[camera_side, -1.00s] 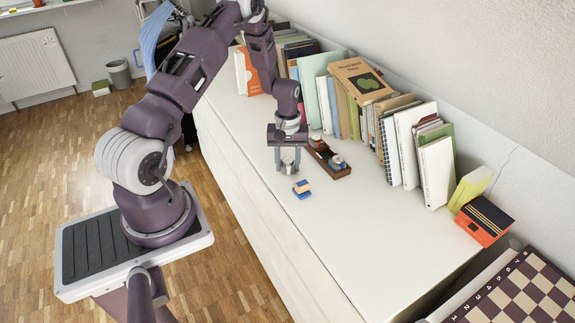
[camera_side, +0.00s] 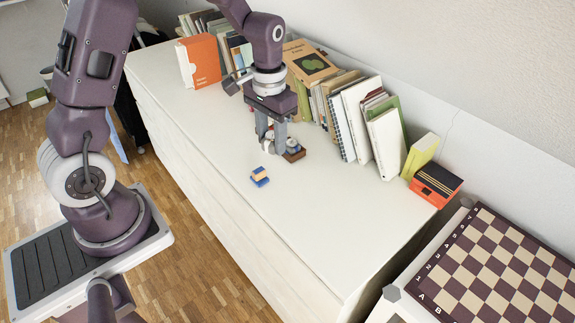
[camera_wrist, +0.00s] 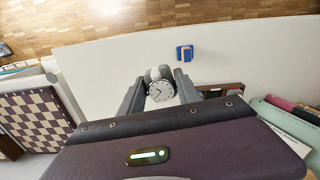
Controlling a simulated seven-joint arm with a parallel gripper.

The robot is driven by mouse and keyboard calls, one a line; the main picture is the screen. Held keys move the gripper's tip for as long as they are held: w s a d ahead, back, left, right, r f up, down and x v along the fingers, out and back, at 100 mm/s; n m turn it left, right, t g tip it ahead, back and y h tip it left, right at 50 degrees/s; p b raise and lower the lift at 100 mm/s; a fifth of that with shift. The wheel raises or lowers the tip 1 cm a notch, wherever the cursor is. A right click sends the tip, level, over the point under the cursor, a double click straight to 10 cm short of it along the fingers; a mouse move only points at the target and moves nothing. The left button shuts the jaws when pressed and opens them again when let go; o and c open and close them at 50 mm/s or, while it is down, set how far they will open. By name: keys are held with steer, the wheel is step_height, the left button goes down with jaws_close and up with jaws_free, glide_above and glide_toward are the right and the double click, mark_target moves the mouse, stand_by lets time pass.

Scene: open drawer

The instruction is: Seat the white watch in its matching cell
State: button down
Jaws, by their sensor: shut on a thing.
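My gripper (camera_side: 269,140) is shut on a watch with a round white face, black marks and a pale band; the watch shows between the fingers in the wrist view (camera_wrist: 161,91). In the side view the fingers largely cover it. The brown wooden tray (camera_side: 295,157) is right beside and partly behind the gripper; its cells are mostly hidden. Another watch (camera_side: 292,145) sits at the tray's near right end. In the wrist view only a strip of the tray (camera_wrist: 222,89) shows past the right finger. I cannot tell whether the held watch is over a cell.
A row of books (camera_side: 350,110) stands along the wall behind the tray. The white top (camera_side: 335,210) is clear to the right. A chessboard (camera_side: 495,265) lies beyond its right end.

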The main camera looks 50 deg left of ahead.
steer(key=shift+s+d+r+m, duration=0.2)
steer(key=shift+d+r+m, duration=0.05)
steer(key=shift+d+m, duration=0.3)
steer(key=w+a+f+n, duration=0.1)
steer(key=w+a+n, duration=0.1)
steer(key=w+a, duration=0.3)
steer(key=n, duration=0.5)
glide_above(236, 139)
step_height(236, 139, down, 5)
step_height(236, 139, down, 11)
steer(key=shift+r, duration=0.2)
steer(key=shift+f, duration=0.15)
steer(key=c, duration=0.9)
jaws_free()
steer(key=shift+o, duration=0.2)
